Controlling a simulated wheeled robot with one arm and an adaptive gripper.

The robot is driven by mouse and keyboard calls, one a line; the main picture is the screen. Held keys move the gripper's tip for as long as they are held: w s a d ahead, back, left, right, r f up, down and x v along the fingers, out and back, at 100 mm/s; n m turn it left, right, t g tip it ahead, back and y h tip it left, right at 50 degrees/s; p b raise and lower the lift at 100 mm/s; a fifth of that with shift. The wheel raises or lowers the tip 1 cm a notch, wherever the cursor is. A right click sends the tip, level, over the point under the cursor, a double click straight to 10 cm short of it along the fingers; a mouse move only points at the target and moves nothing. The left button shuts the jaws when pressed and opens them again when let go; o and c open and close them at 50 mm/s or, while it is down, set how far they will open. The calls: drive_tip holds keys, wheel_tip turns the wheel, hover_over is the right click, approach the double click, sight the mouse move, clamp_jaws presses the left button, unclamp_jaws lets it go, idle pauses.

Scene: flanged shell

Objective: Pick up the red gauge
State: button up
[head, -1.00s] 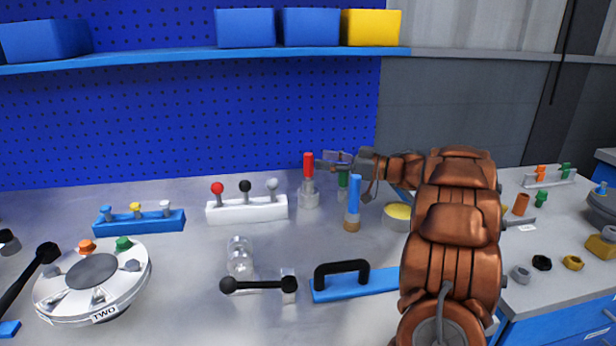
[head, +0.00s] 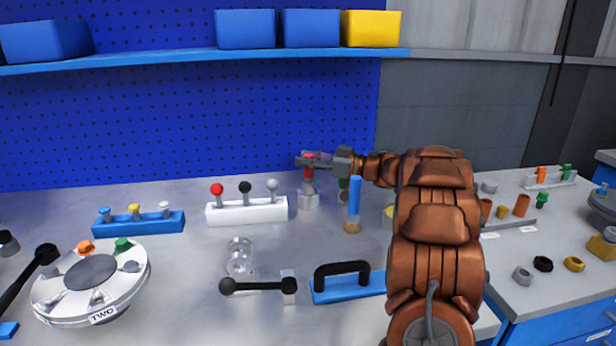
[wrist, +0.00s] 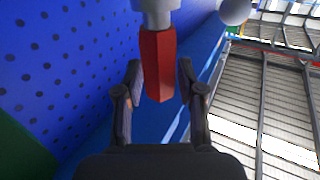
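The red gauge (head: 308,172) stands upright in a grey round holder (head: 308,200) on the bench, near the blue pegboard. My gripper (head: 309,162) is at the red handle's upper part, reaching in from the right. In the wrist view the red gauge (wrist: 158,65) hangs between the two fingers of my gripper (wrist: 158,80). The fingers are spread, with a visible gap on each side of the red part. Its grey lower end shows at the top of that view.
A blue gauge (head: 354,200) stands in front of my forearm, and a green one (head: 343,188) is partly hidden behind it. A white block with red, black and grey knobs (head: 247,209) is to the left. A black-handled blue plate (head: 345,286) lies in front.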

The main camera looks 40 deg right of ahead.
clamp_jaws()
idle(0.3)
